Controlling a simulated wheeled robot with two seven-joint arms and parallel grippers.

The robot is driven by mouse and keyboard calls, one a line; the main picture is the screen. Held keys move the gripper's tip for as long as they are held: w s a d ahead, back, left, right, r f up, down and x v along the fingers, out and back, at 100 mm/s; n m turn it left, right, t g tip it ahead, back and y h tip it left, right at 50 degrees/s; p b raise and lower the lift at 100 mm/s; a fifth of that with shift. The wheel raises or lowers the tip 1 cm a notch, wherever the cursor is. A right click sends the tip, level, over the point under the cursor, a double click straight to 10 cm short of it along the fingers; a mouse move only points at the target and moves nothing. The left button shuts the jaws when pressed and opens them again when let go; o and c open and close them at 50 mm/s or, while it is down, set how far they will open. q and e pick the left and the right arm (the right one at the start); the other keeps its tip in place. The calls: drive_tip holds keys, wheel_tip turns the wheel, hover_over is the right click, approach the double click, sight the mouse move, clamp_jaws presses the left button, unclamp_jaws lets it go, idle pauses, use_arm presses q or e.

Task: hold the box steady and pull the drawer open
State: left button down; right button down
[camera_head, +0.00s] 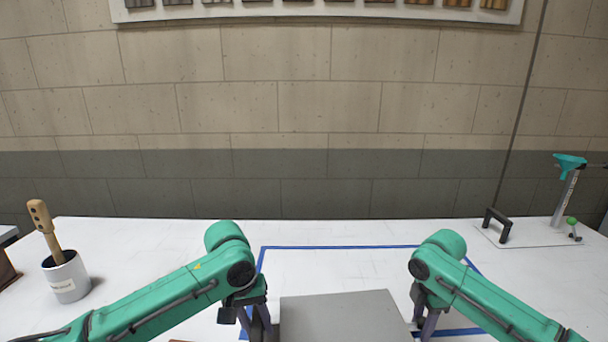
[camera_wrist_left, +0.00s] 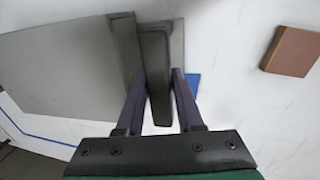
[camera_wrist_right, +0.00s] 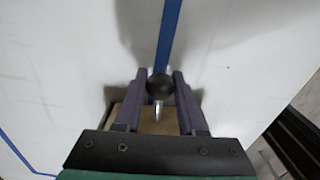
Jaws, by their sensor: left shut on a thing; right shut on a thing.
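The grey box (camera_head: 340,318) stands at the bottom middle of the head view, its lower part cut off. My left gripper (camera_head: 258,328) is at its left side. In the left wrist view, its fingers are shut on a dark grey upright handle (camera_wrist_left: 156,78) beside the box's grey top (camera_wrist_left: 75,65). My right gripper (camera_head: 428,328) is at the box's right side. In the right wrist view, its fingers are shut on a dark round knob (camera_wrist_right: 159,86) with a shiny stem. A tan surface (camera_wrist_right: 152,120), perhaps the drawer front, shows below the knob. How far the drawer is open is hidden.
Blue tape (camera_head: 340,247) outlines an area on the white table (camera_head: 160,240). A brown block (camera_wrist_left: 291,51) lies near the left gripper. A white pot (camera_head: 68,279) with a wooden tool stands left. A black handle (camera_head: 497,224) and teal-topped stand (camera_head: 566,190) are at back right.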

sight(446, 331)
use_arm(q)
drive_tip(key=shift+a, duration=0.1)
use_arm(e)
drive_tip(key=shift+d, duration=0.55)
drive_tip(key=shift+w+d, duration=0.1)
drive_tip(key=shift+d, duration=0.75)
drive_tip(key=shift+d, duration=1)
drive_tip(key=shift+w+d, duration=0.15)
drive_tip(key=shift+d, duration=0.85)
